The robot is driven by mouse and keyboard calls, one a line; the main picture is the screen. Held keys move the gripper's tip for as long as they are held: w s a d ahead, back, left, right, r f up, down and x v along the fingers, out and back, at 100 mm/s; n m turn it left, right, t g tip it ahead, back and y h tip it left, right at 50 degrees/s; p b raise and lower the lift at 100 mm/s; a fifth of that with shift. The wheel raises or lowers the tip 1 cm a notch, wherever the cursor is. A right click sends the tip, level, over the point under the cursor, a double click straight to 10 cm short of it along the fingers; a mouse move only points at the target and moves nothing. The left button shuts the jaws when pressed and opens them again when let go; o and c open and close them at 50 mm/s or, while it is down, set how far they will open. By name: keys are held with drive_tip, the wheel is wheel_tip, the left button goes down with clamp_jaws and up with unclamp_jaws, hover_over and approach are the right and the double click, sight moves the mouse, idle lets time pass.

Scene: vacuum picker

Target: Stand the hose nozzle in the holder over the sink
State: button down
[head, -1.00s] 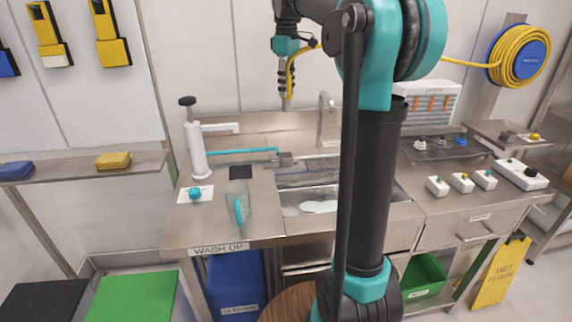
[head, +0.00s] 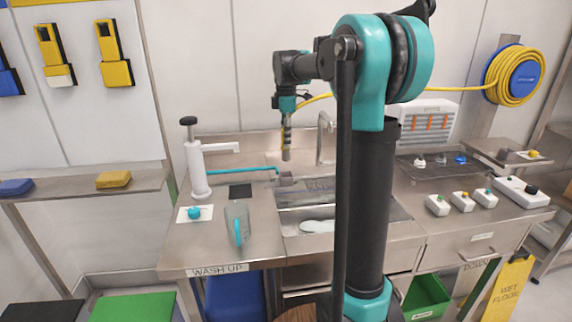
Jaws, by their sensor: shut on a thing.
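My gripper (head: 287,118) hangs over the sink, shut on the hose nozzle (head: 286,152). The holder (head: 286,179) looks like a small grey block at the end of a teal bar (head: 245,169), at the sink's back left edge. The nozzle's lower end shows just above the holder in the picture, seemingly apart from it. I cannot tell their alignment in depth. The finger details are too small to see.
A faucet (head: 321,140) rises just right of the nozzle. The sink (head: 305,245) holds a white item. The hose reel (head: 514,75) is at right.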

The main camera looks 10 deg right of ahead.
wheel_tip(320, 180, down, 9)
drive_tip(key=shift+f, duration=0.1)
idle(0.4)
drive_tip(key=shift+f, duration=0.15)
drive_tip(key=c, duration=1.2)
unclamp_jaws()
wheel_tip(320, 180, up, 12)
drive_tip(key=shift+r, duration=0.2)
